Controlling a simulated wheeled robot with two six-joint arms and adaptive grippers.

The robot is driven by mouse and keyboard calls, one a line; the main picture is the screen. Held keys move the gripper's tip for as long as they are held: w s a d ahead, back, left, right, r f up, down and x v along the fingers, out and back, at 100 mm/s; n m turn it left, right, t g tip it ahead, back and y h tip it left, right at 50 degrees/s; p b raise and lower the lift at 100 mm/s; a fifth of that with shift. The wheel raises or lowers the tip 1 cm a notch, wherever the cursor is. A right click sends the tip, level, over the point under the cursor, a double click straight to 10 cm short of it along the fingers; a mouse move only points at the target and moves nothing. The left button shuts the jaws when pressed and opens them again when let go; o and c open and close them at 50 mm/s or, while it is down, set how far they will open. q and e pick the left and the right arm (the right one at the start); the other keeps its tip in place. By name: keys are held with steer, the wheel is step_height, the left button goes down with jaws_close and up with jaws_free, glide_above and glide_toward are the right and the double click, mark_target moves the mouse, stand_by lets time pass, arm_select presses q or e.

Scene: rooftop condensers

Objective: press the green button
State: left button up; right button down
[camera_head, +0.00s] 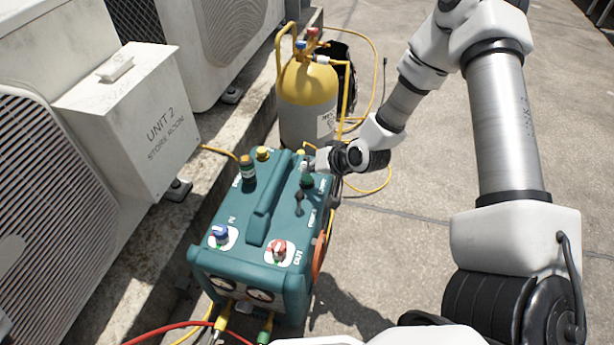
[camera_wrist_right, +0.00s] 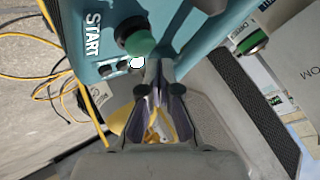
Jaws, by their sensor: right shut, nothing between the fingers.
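The green button (camera_head: 307,181) is on the top of the teal recovery machine (camera_head: 228,192), near its far right corner. In the right wrist view the green button (camera_wrist_right: 137,43) shows beside the white START label, with a dark part next to it. My right gripper (camera_head: 314,164) is shut and empty, close by the button on its far side in the head view. In the right wrist view its closed fingertips (camera_wrist_right: 152,68) are just below the button. I cannot tell whether they touch it. My left gripper is not in view.
A blue knob (camera_head: 220,233), a red knob (camera_head: 278,249) and a handle (camera_head: 268,212) rise from the machine's top. A yellow gas cylinder (camera_head: 306,95) stands behind. A UNIT 2 box (camera_head: 138,120) and condensers are at the left. Hoses lie around; the right floor is clear.

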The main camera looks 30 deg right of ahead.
mark_target(309, 178)
stand_by(0.4)
steer(key=shift+f, duration=0.45)
steer(key=shift+f+b, duration=0.8)
steer(key=shift+b, duration=0.1)
stand_by(0.6)
steer(key=shift+r, duration=0.1)
steer(key=shift+r+p, duration=1.15)
steer(key=shift+p, duration=0.05)
step_height(309, 178, up, 5)
steer(key=p, duration=0.5)
steer(key=shift+r, duration=0.1)
